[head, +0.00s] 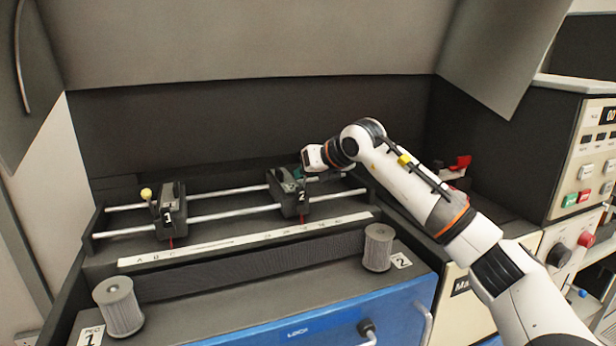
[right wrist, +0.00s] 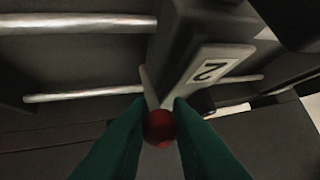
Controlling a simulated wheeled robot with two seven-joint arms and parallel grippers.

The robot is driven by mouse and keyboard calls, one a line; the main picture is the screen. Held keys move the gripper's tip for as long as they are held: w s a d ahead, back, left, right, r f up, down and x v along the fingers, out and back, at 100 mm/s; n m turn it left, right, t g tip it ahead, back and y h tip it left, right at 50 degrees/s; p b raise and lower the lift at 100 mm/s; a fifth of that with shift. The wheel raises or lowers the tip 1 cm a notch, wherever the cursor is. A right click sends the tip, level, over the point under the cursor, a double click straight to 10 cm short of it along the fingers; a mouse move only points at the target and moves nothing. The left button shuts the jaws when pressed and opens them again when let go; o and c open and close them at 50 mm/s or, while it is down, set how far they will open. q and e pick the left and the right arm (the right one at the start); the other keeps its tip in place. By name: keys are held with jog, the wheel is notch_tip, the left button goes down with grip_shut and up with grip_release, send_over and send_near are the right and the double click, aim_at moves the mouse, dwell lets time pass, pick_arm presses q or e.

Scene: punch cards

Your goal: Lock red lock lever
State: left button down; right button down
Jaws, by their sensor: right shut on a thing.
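In the head view this gripper (head: 298,174) is at the top of carriage 2, and the knob is hidden there. My left gripper is not in view.
Carriage 1 (head: 170,212), with a yellow knob (head: 146,194), sits left on the same metal rails (head: 235,210). A lettered scale strip (head: 215,246) runs in front. Ribbed grey rollers (head: 120,306) (head: 378,247) stand at the front corners. A red-handled part (head: 460,162) is to the right.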

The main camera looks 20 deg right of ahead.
jog(key=c, duration=1.4)
grip_release()
jog(key=shift+o, duration=0.2)
jog(key=v, duration=1.2)
